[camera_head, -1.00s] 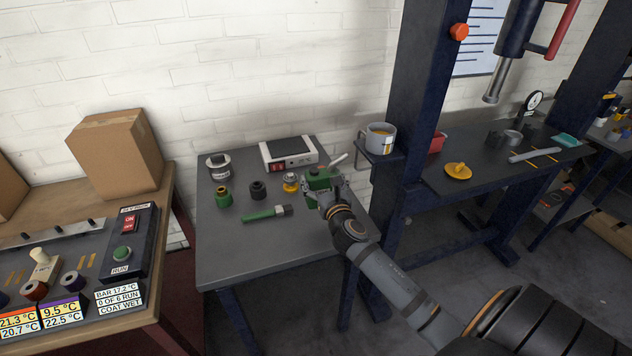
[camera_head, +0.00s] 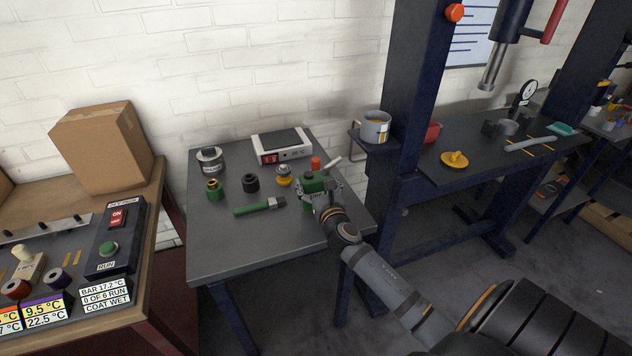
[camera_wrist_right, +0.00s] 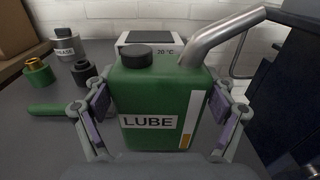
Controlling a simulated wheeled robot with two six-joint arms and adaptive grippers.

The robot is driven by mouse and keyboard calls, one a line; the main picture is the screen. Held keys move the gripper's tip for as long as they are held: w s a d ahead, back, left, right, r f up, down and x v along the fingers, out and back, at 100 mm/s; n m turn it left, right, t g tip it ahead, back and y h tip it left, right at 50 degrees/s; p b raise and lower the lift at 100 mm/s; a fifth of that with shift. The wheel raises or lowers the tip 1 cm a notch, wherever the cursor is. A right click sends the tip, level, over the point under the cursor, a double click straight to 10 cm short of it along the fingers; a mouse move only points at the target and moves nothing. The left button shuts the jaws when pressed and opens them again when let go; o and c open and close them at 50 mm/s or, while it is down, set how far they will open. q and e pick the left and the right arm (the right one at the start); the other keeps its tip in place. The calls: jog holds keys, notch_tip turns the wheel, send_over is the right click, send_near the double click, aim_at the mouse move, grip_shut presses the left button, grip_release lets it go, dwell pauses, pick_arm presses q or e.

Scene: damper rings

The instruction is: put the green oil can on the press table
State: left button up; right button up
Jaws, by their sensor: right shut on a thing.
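The green oil can (camera_head: 312,185), labelled LUBE with a black cap and metal spout, is at the right side of the small grey table (camera_head: 225,245). It fills the middle of the right wrist view (camera_wrist_right: 163,100). My right gripper (camera_head: 322,190) is shut on it, with a finger pad on each side of the can. I cannot tell whether the can's base touches the table. My left gripper is not in view.
A grey mug (camera_head: 375,127) sits on a bracket at the post (camera_head: 408,100), between can and press table. A scale (camera_head: 282,146), a grease tin (camera_head: 209,160), a green-handled brush (camera_head: 260,206) and small parts share the grey table. A red box (camera_head: 432,132) stands beyond the post.

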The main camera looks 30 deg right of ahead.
jog(key=shift+f+b, duration=0.5)
jog(key=shift+f, duration=0.2)
jog(key=shift+f, duration=0.25)
dwell(0.3)
jog(key=o, duration=1.4)
jog(key=shift+s, duration=0.1)
jog(key=v, duration=1.2)
jog(key=shift+r, duration=0.1)
jog(key=shift+c, duration=0.5)
